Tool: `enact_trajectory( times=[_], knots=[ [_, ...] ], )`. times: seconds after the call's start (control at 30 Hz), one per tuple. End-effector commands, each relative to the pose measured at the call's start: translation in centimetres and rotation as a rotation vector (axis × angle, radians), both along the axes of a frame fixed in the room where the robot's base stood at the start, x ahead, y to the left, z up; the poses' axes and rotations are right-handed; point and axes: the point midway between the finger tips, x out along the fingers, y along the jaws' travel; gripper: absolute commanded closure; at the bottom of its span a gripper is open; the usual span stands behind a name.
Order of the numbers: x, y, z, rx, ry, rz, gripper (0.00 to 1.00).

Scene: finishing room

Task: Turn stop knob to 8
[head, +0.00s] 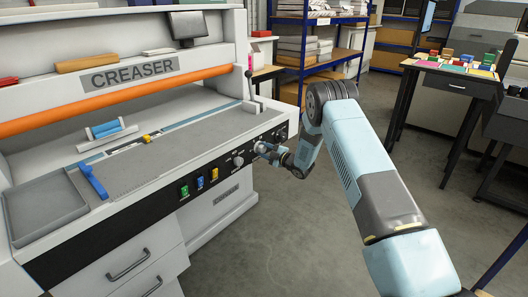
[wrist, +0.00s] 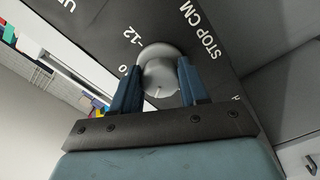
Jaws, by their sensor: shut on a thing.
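The stop knob (wrist: 160,72) is a round grey knob on the creaser's dark front panel, beside the white lettering "STOP CM". The marks "12" and "0" show next to it in the wrist view. A short pale pointer line shows on its lower part; the number it points to cannot be read. My gripper (wrist: 160,88) is shut on the knob, one dark blue finger on each side. In the head view my gripper (head: 266,149) is at the panel's right part and largely covers the knob.
Another knob (head: 238,160) sits on the panel just left of my gripper, with green, blue and yellow switches (head: 200,182) further left. The creaser bed (head: 150,165) lies above the panel. The floor (head: 290,235) in front is clear.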

Motion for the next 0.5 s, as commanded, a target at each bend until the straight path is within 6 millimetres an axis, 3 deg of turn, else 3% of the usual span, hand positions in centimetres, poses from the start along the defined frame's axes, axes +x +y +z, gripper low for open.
enact_trajectory(
  times=[0.07, 0.1, 0.33, 0.5],
  knots=[
    [-0.14, -0.28, -0.46, -0.005, 0.007, -0.002, 0.86],
    [-0.15, -0.28, -0.47, -0.005, 0.007, -0.002, 0.54],
    [-0.1, -0.13, -0.3, -0.002, 0.005, -0.001, 0.32],
    [-0.08, -0.06, -0.2, -0.002, 0.004, 0.0, 0.31]
  ],
)
